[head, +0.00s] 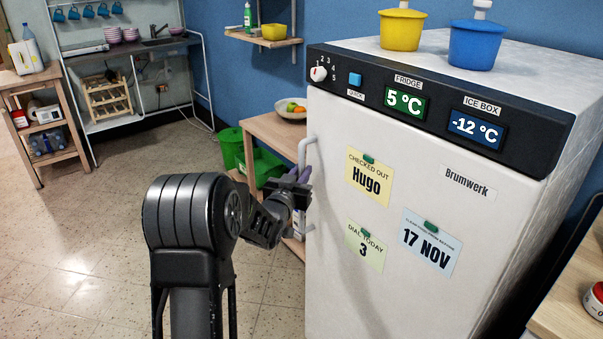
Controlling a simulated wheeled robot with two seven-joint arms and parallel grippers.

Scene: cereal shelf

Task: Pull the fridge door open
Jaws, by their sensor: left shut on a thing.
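The white fridge (400,250) stands at the right in the head view. Its front door looks closed, with a black control panel (440,112) above it. A pale vertical handle (303,150) is on the door's left edge. My left gripper (298,190) is at that handle, shut on it, and its fingers and wrist hide the handle's lower part. My right gripper is not in view.
A yellow tub (401,28) and a blue tub (474,45) stand on the fridge top. A wooden table (266,128) with a fruit bowl (291,112) and green bins (232,148) are behind my left gripper. The floor (90,240) at left is clear.

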